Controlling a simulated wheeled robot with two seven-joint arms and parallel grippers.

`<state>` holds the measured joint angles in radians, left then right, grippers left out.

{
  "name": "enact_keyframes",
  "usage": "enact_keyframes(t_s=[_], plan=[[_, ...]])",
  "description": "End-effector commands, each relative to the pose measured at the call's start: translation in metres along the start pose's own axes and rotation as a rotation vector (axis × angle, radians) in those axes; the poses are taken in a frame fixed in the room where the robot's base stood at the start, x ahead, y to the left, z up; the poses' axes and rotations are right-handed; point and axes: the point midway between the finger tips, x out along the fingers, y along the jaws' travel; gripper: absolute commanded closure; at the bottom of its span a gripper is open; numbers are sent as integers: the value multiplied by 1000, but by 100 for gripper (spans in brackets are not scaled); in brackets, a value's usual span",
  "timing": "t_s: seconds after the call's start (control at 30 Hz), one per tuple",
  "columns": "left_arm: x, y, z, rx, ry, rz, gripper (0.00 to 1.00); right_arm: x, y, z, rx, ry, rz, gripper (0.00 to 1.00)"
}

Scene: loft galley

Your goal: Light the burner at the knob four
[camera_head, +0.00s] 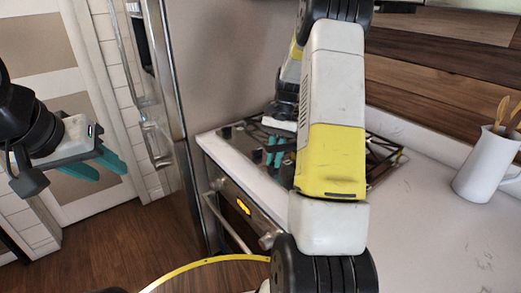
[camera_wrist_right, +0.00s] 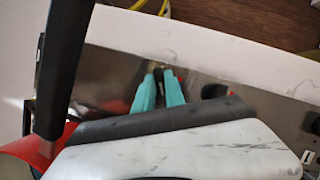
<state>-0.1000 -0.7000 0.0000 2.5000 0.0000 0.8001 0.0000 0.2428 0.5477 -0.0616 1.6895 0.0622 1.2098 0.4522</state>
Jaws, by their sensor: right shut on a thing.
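The cooktop (camera_head: 392,148) is set in the white counter, with dark grates and a steel strip of dark knobs (camera_head: 226,132) along its left side. My right gripper (camera_head: 274,158) reaches down to this strip with its teal fingers close together. In the right wrist view its fingertips (camera_wrist_right: 161,73) are shut on a small dark knob, mostly hidden between them. Which numbered knob it is, I cannot tell. Another dark knob (camera_wrist_right: 214,91) with some red by it sits to the right in that view. My right arm hides much of the burners. My left gripper (camera_head: 110,173) is open and empty, left of the fridge.
An oven front (camera_head: 232,205) with a handle and a lit yellow display is below the counter. A white pitcher (camera_head: 486,165) with wooden utensils stands on the right counter. A tall steel fridge (camera_head: 172,150) stands left of the cooktop. The right counter in front of the pitcher is clear.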

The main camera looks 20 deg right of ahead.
Motion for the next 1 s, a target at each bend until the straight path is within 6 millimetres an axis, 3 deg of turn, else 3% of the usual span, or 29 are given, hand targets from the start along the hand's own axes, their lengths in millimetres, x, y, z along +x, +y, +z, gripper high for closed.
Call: enact_keyframes(t_s=[1.0], plan=[[0, 0, 0, 0, 0, 0, 60, 0, -6, 3, -892, 3, 369, 100]])
